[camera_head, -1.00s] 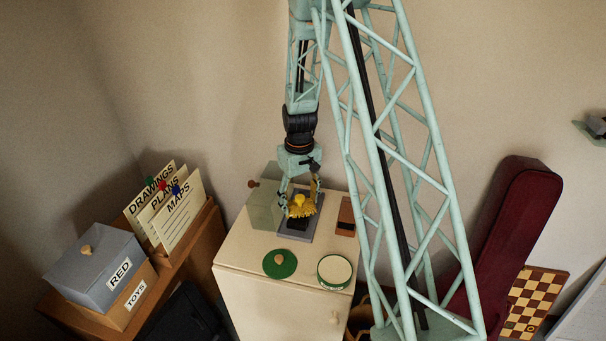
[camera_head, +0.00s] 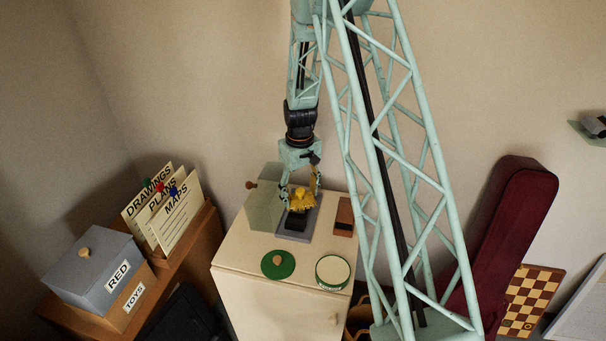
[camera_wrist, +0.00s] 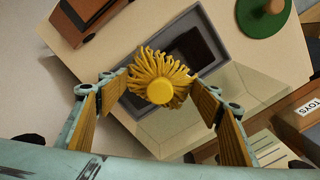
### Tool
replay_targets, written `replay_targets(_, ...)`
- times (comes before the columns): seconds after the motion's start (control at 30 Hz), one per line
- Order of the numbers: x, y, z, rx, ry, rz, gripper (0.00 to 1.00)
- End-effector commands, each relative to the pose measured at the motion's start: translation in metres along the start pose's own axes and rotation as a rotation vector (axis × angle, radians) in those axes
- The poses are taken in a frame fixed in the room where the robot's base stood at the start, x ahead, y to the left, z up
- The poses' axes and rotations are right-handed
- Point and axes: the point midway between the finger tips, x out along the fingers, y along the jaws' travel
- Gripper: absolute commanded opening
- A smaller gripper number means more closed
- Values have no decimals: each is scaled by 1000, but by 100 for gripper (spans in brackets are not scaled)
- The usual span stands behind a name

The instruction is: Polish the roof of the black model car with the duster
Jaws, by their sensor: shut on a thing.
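The yellow duster (camera_head: 304,199) has a stringy mop head and a round yellow knob; it also shows in the wrist view (camera_wrist: 160,65). My gripper (camera_head: 301,188) is shut on the duster, its two fingers on either side, as the wrist view (camera_wrist: 160,90) shows. The black model car (camera_head: 296,222) sits in a grey tray (camera_head: 300,237) on the cream cabinet. The duster is at the car's far end and hides part of it. I cannot tell whether its strands touch the roof. In the wrist view the dark car (camera_wrist: 203,42) shows partly behind the duster.
A translucent panel (camera_head: 263,205) with a brown knob stands left of the tray. A brown block-like object (camera_head: 343,216) lies to the right. A green lid (camera_head: 278,264) and a round green-rimmed tin (camera_head: 333,272) are at the cabinet's front (camera_head: 240,260).

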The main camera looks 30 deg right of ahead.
Motion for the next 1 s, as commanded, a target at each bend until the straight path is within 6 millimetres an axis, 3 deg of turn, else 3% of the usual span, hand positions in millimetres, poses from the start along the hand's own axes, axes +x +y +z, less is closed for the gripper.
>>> replay_targets(0.33,-4,13,-19,-8,-1,0,49)
replay_targets(0.43,-26,12,-20,-8,2,1,49)
replay_targets(1.0,-74,8,-21,-14,0,0,49)
